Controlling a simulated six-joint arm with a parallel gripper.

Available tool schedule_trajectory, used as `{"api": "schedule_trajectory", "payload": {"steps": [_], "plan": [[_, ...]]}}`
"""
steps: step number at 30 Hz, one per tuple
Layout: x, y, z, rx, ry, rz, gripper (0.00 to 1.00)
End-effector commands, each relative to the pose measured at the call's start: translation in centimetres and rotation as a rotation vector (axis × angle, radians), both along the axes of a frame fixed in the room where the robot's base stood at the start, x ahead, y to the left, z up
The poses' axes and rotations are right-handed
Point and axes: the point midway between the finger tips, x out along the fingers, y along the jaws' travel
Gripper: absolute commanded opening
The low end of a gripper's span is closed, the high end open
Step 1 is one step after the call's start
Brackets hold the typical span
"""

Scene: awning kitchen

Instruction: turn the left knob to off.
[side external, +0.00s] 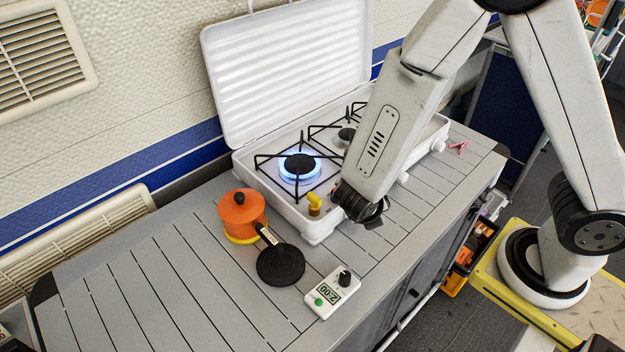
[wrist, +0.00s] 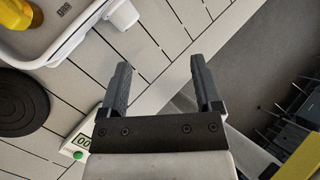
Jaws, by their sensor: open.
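The white camping stove (side external: 318,229) stands with its lid raised; its left burner (side external: 300,167) burns blue. A white knob (wrist: 122,14) sticks out from the stove's front edge in the wrist view, near a small dark marking. I cannot read its setting. In the side view my arm hides part of that front edge; white knobs show farther right (side external: 403,177). A yellow piece (side external: 314,204) sits at the stove's near left corner and also shows in the wrist view (wrist: 20,13). My gripper (wrist: 160,72) is open and empty, beside the stove's front, apart from the knob.
An orange pot (side external: 241,211) stands left of the stove. A black round disc (side external: 280,265) and a white timer (side external: 332,292) lie in front on the slatted counter (side external: 140,270). A pink item (side external: 458,147) lies at the right. The counter's left part is clear.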

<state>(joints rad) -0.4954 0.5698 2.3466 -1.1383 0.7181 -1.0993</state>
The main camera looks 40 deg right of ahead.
Motion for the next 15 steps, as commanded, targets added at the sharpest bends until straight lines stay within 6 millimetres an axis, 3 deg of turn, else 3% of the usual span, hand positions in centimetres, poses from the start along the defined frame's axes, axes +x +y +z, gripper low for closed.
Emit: {"api": "schedule_trajectory", "payload": {"steps": [3, 6, 15], "plan": [[0.9, 1.2, -1.0, -0.107, 0.087, 0.258, 0.82], [1.4, 2.0, -1.5, -0.174, 0.135, 0.409, 0.82], [2.0, 2.7, -1.8, -0.235, 0.173, 0.539, 0.82]]}}
